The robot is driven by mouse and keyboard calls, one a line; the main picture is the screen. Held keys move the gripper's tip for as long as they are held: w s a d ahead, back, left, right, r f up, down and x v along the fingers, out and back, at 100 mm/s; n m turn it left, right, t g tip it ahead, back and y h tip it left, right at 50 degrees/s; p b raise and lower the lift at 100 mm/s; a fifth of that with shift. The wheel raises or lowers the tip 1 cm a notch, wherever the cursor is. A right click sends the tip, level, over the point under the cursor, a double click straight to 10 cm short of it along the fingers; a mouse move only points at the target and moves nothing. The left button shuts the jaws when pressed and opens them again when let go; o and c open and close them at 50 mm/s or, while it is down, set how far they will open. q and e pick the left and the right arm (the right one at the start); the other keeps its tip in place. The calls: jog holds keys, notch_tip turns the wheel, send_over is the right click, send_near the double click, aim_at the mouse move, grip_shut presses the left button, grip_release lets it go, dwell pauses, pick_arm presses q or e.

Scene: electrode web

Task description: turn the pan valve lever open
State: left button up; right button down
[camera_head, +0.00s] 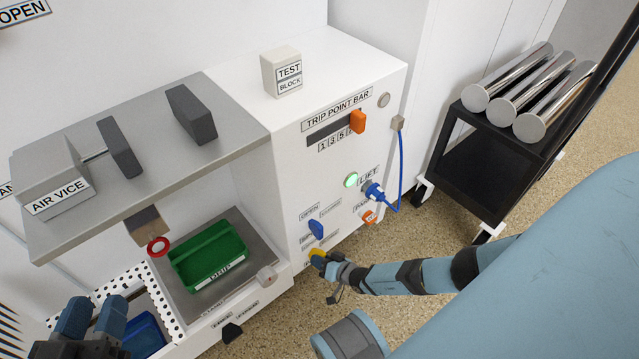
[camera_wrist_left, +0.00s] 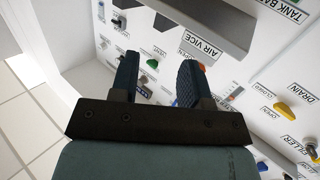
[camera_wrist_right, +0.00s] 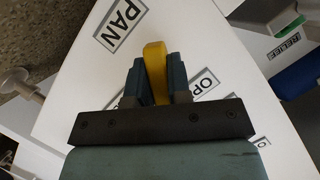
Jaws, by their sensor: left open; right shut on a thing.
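The yellow pan valve lever (camera_wrist_right: 154,62) stands between the two fingers of my right gripper (camera_wrist_right: 156,75) in the right wrist view. The fingers are shut on it from both sides. A PAN label (camera_wrist_right: 122,25) is at upper left of it, and a partly hidden label starting "OP" (camera_wrist_right: 205,84) is to its right. In the head view the lever's yellow end (camera_head: 317,256) shows low on the white cabinet front, at my right gripper (camera_head: 325,264). My left gripper (camera_head: 95,318) is open and empty at the lower left; its spread fingers (camera_wrist_left: 158,72) show in the left wrist view.
A blue lever (camera_head: 316,229) sits just above the right gripper. A blue plug (camera_head: 374,192) with its cable is up and right. A green tray (camera_head: 208,255) lies in the bay at left. A black cart (camera_head: 505,150) holds metal cylinders at right.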

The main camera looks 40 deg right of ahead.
jog(key=shift+r+n+h+p, duration=0.2)
jog(key=shift+n+h+p, duration=0.4)
jog(key=shift+n+p, duration=0.6)
jog(key=shift+p, duration=0.05)
pick_arm(q)
jog(key=shift+s+d+r+n+t+p, duration=0.1)
jog(key=shift+s+r+n+p, duration=0.15)
jog(key=shift+r, duration=0.3)
jog(key=shift+s+d+r+n+t+p, duration=0.1)
jog(key=shift+r+n+p, duration=0.25)
jog(key=shift+r, duration=0.25)
jog(key=shift+s+d+r+n+t+p, duration=0.1)
jog(key=shift+s+r+n+p, duration=0.15)
jog(key=shift+r, duration=0.3)
pick_arm(e)
jog(key=shift+f+n+h, duration=0.2)
jog(key=shift+n+h, duration=0.6)
jog(key=c, duration=1.1)
grip_release()
jog(key=shift+o, duration=0.2)
pick_arm(q)
jog(key=shift+r, duration=0.15)
pick_arm(e)
jog(key=shift+r, duration=0.1)
